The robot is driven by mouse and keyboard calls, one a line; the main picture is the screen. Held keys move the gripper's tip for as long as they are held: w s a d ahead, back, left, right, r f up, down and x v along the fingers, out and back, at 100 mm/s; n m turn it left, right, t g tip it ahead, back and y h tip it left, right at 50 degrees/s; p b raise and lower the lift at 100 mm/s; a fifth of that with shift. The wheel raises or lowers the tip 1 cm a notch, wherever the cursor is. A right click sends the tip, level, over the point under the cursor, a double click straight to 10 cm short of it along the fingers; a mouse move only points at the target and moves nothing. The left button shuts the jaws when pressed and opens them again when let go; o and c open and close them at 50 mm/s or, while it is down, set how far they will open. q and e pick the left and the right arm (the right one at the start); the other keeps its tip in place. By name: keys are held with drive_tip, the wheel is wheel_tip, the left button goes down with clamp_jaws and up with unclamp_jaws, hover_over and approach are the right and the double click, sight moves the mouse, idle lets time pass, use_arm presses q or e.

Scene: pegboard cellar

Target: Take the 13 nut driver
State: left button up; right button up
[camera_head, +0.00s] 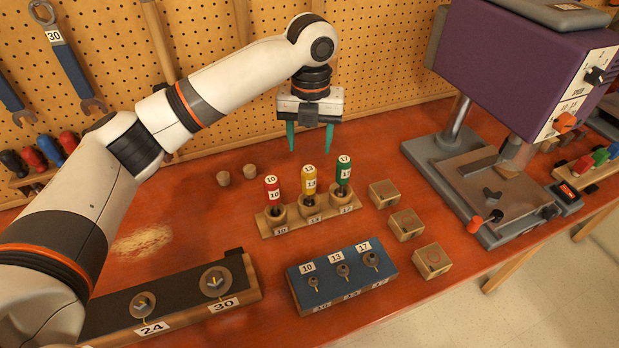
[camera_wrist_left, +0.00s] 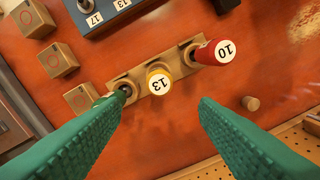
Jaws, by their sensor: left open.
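The yellow 13 nut driver (camera_head: 309,182) stands upright in the middle hole of a wooden rack (camera_head: 268,231). The red 10 driver (camera_head: 272,189) stands on its left and the green 17 driver (camera_head: 343,170) on its right. My left gripper (camera_head: 310,140) is open and empty, pointing down above and behind the rack. In the left wrist view the 13 driver (camera_wrist_left: 160,82) shows between the two green fingers (camera_wrist_left: 160,110), beyond their tips. The red driver (camera_wrist_left: 215,52) is at the upper right there, and the green one is partly hidden by a finger. My right gripper is not in view.
A blue block (camera_head: 343,284) with sockets marked 10, 13 and 17 sits in front of the rack. Wooden blocks (camera_head: 406,224) stand to its right. A purple drill press (camera_head: 525,60) is at the right, and a pegboard (camera_head: 210,50) rises behind.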

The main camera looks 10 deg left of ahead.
sight(309, 181)
use_arm(q)
drive_tip(key=f, duration=0.1)
drive_tip(key=f+p, duration=0.1)
drive_tip(key=f, duration=0.3)
drive_tip(key=shift+s, duration=0.4)
drive_tip(key=shift+w+f, duration=0.1)
drive_tip(key=shift+f, duration=0.25)
drive_tip(key=f, duration=0.1)
drive_tip(key=f+p, duration=0.2)
drive_tip(key=f, duration=0.1)
drive_tip(key=shift+s+f, duration=0.1)
drive_tip(key=shift+s, duration=0.25)
drive_tip(key=shift+f, duration=0.55)
drive_tip(key=c, duration=1.1)
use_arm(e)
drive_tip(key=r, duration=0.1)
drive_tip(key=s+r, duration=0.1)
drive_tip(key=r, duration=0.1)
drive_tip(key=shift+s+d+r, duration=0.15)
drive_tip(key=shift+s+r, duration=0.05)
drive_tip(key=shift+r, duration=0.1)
use_arm(q)
drive_tip(key=shift+r, duration=0.2)
